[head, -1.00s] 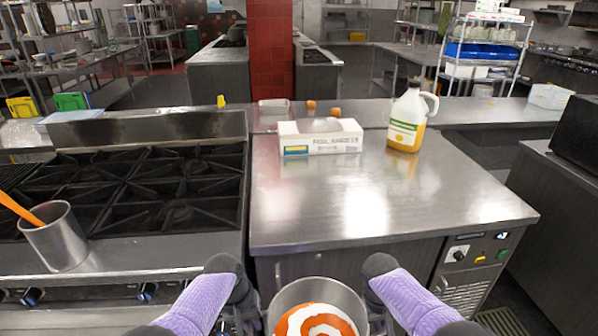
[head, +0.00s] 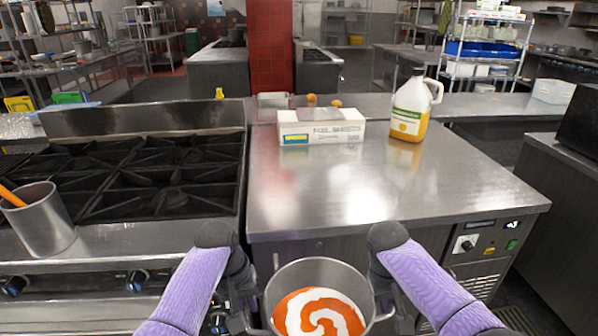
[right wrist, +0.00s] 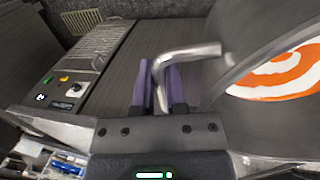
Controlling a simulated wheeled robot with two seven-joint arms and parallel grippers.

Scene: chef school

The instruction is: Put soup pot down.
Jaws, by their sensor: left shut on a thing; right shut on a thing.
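The soup pot (head: 318,268) is a grey metal pot with orange soup and a white swirl, at the bottom middle of the head view. It is held in front of the steel counter's front edge, upright. My left gripper (head: 250,318) is at the pot's left side, shut on it; its fingertips are hard to make out. My right gripper (head: 388,308) is at the right side. In the right wrist view my right gripper (right wrist: 163,88) has its purple fingers shut on the pot's bent metal handle (right wrist: 185,58). The pot's underside is hidden.
The steel counter (head: 320,195) has a wide clear top. At its back stand a white box (head: 322,127) and a jug (head: 410,108) of yellow liquid. The black stove grates (head: 150,175) and a metal container (head: 40,220) with an orange utensil lie to the left.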

